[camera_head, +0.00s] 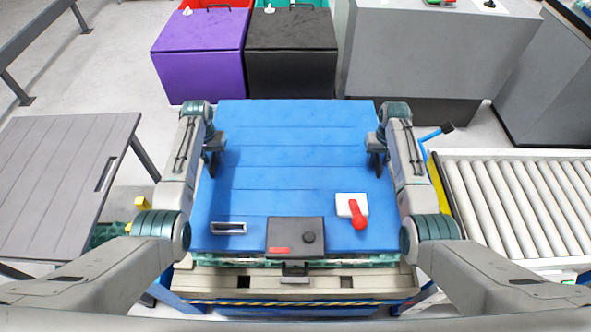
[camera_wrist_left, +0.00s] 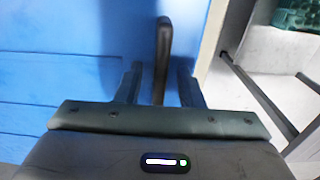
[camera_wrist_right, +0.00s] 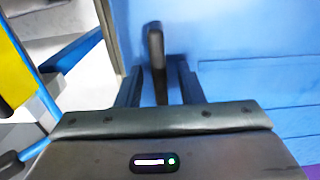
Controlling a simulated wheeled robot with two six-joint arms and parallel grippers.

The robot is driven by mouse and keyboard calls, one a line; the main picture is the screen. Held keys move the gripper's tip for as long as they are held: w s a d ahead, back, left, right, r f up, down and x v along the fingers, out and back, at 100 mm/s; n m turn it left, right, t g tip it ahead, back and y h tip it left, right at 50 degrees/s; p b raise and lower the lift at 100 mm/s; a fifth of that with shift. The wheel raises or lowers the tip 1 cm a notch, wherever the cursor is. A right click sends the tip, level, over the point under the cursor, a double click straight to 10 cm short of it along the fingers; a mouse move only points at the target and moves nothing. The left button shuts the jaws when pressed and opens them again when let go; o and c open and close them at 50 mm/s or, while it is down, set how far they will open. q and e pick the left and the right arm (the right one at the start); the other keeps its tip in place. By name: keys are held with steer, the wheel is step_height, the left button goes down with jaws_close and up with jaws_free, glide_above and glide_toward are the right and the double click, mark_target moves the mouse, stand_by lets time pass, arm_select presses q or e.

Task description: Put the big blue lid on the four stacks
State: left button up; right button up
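The big blue lid (camera_head: 290,180) lies flat and level in the middle of the head view. Green tray edges (camera_head: 350,262) show just below its front edge; I cannot tell whether the lid touches them, and the rest of the stacks is hidden beneath it. My left gripper (camera_head: 212,166) is at the lid's left edge, its fingers open on either side of a dark handle (camera_wrist_left: 163,50). My right gripper (camera_head: 377,167) is at the right edge, likewise open around a dark handle (camera_wrist_right: 156,50). Gaps show between fingers and handles in both wrist views.
A beige base (camera_head: 215,280) is under the trays. A grey slatted table (camera_head: 60,180) stands at left and a roller conveyor (camera_head: 520,205) at right. Purple (camera_head: 203,55) and black (camera_head: 290,65) bins and a grey cabinet (camera_head: 430,50) stand behind.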

arm_select(q)
steer(key=shift+w+r, duration=0.1)
steer(key=shift+r, duration=0.2)
arm_select(e)
steer(key=shift+r, duration=0.1)
arm_select(q)
step_height(320, 180, up, 11)
steer(key=shift+r, duration=0.2)
arm_select(e)
step_height(320, 180, up, 12)
arm_select(q)
steer(key=shift+f, duration=0.1)
arm_select(e)
steer(key=shift+f, duration=0.25)
stand_by(0.4)
